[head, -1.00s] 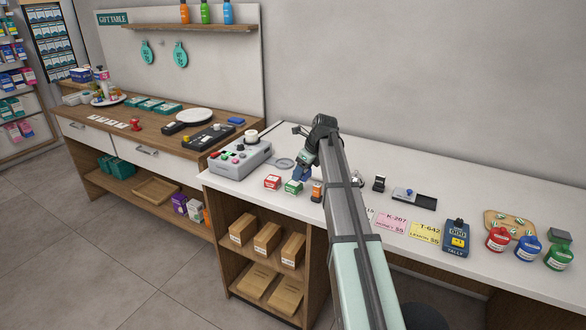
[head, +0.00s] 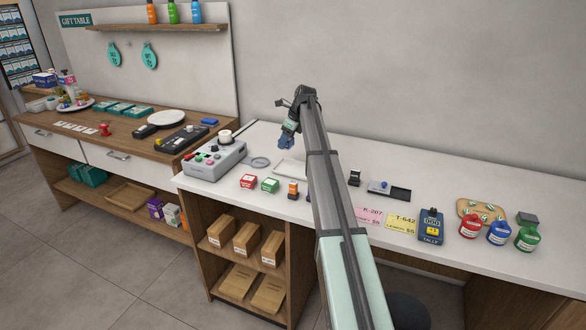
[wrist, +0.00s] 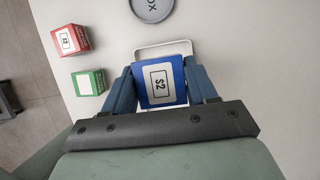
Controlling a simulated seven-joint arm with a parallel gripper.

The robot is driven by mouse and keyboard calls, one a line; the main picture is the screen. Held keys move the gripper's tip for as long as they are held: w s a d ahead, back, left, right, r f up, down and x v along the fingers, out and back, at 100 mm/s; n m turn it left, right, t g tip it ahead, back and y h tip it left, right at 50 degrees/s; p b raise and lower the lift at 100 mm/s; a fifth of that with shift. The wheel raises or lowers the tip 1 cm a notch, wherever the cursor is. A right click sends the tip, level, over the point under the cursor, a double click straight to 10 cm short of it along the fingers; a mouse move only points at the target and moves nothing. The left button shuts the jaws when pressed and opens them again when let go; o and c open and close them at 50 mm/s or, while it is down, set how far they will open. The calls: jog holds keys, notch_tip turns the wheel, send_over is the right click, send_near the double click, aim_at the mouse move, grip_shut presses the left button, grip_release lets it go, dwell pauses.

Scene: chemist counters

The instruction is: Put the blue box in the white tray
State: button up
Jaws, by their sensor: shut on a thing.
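The blue box (wrist: 162,82), with a white "$2" label, sits between the two fingers of my gripper (wrist: 163,88) in the wrist view. The fingers are shut on its sides. The head view shows my gripper (head: 287,142) raised above the counter, near the white tray; the box cannot be told apart from the blue fingers there. The white tray (head: 291,167) lies on the white counter, partly hidden behind my arm. In the wrist view its rim (wrist: 162,47) shows just beyond the box, and the box and gripper cover most of it.
A red box (head: 248,181), a green box (head: 270,185) and an orange item (head: 293,187) stand along the counter's front. A round grey dish (head: 259,162) and a grey button machine (head: 215,158) are to the left. A tally device (head: 430,224) stands to the right.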

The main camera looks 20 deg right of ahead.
aim_at(283, 167)
jog(key=shift+f, duration=4.8)
jog(key=shift+f, duration=0.1)
jog(key=o, duration=1.1)
jog(key=v, duration=1.2)
